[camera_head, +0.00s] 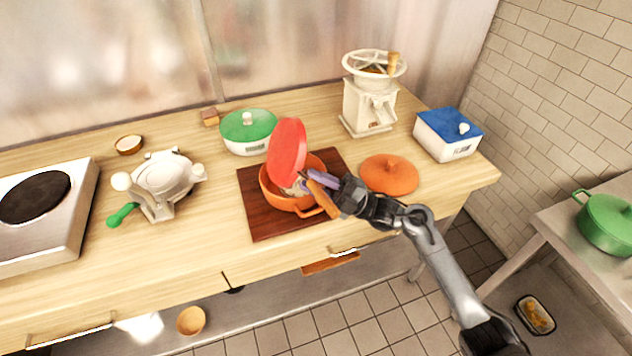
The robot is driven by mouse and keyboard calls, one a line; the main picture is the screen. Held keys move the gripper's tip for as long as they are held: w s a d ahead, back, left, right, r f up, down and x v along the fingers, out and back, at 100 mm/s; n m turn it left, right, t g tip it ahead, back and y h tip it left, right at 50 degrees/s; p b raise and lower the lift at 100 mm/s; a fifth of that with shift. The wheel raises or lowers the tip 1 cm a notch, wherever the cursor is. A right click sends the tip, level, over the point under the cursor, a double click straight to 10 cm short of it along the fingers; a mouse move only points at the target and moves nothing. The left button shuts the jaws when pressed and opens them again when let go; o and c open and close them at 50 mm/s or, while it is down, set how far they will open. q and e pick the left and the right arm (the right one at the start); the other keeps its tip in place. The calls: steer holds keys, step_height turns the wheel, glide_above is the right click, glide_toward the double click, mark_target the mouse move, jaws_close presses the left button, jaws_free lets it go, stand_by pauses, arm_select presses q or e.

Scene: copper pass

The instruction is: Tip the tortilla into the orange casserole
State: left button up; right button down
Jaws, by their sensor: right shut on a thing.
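The orange casserole (274,199) stands without its lid on a dark wooden board (263,222). My right gripper (312,184) reaches in from the right, just over the casserole's right rim. It is shut on a red round pan (287,150), whose grip is mostly hidden by the fingers. The pan is tilted steeply, almost on edge, above the casserole's left and back part. A pale thing (297,189) shows inside the casserole below the pan. It may be the tortilla, but I cannot tell clearly. My left gripper is out of view.
An orange lid (389,174) lies right of the board. A green-lidded pot (248,131), a cream grinder (369,105) and a blue-lidded box (447,137) stand behind. A white press (165,178) and a hotplate (38,235) are at left.

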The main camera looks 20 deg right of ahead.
stand_by(0.3)
steer(key=shift+r, duration=0.1)
steer(key=shift+r, duration=0.2)
steer(key=shift+w+a+r+p, duration=0.1)
steer(key=shift+a+r+p, duration=0.25)
steer(key=shift+r+p, duration=0.45)
steer(key=shift+s+a+r+p, duration=0.1)
steer(key=shift+a+r+p, duration=0.3)
steer(key=shift+r, duration=0.7)
steer(key=shift+w+a+r+p, duration=0.1)
steer(key=shift+a+r+p, duration=0.15)
steer(key=shift+r+p, duration=0.6)
steer(key=shift+r, duration=0.1)
